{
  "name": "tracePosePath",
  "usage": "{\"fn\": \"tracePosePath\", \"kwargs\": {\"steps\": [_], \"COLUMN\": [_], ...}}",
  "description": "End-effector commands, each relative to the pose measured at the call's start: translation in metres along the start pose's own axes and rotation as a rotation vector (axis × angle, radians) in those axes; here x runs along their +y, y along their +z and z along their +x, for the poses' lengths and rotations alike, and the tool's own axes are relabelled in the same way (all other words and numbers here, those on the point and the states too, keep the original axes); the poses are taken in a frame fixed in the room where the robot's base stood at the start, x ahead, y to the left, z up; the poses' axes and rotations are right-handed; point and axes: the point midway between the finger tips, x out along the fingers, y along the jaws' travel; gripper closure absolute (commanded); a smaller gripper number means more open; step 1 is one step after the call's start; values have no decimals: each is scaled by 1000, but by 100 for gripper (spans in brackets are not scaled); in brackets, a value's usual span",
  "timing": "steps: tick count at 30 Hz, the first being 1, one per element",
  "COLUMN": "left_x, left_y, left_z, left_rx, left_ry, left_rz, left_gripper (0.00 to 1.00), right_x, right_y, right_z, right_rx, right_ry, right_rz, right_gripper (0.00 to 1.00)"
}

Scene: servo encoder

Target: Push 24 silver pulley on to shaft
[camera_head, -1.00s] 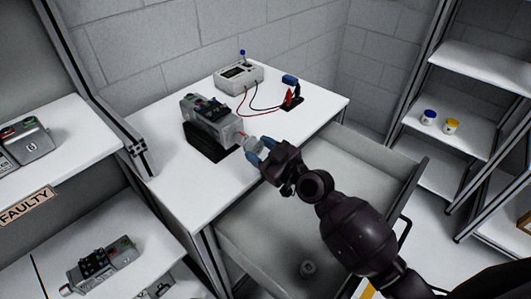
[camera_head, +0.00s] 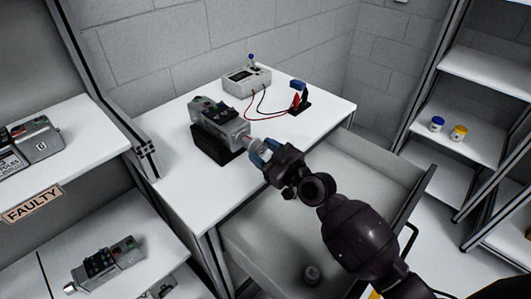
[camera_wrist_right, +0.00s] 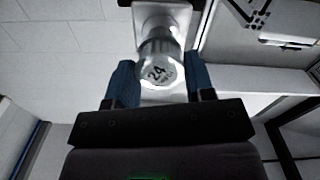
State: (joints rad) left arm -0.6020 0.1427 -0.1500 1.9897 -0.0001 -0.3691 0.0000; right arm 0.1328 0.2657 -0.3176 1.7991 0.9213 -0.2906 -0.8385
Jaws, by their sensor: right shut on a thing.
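The silver pulley, marked 24, shows in the right wrist view (camera_wrist_right: 158,72) between the blue fingers of my right gripper (camera_wrist_right: 163,82). In the head view the right gripper (camera_head: 266,153) is shut on the pulley (camera_head: 257,146), at the front end of the grey servo motor (camera_head: 220,124). The motor lies on a black block (camera_head: 212,147) on the white table. The pulley is in line with the motor's end. The shaft is hidden, so I cannot tell how far the pulley sits on it. My left gripper is not in view.
A meter box (camera_head: 246,79) with red and black leads stands behind the motor, beside a small stand (camera_head: 299,100). An open drawer (camera_head: 290,235) below my right arm holds a small round part (camera_head: 312,273). Shelves with other motors (camera_head: 105,262) stand left.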

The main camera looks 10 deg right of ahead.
Motion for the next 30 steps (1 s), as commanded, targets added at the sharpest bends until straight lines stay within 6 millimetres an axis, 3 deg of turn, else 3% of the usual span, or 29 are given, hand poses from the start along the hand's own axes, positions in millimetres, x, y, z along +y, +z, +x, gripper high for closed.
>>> {"fn": "tracePosePath", "kwargs": {"steps": [11,12,17,30], "left_x": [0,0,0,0], "left_y": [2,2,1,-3], "left_z": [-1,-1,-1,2], "left_rx": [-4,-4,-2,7], "left_ry": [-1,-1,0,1], "left_rz": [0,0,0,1], "left_gripper": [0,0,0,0], "right_x": [0,0,0,0], "right_y": [0,0,0,0], "right_z": [2,2,2,2], "right_rx": [1,1,0,0], "right_ry": [0,1,0,0], "right_rz": [-1,-1,-1,-1], "right_gripper": [82,45,21,19]}}
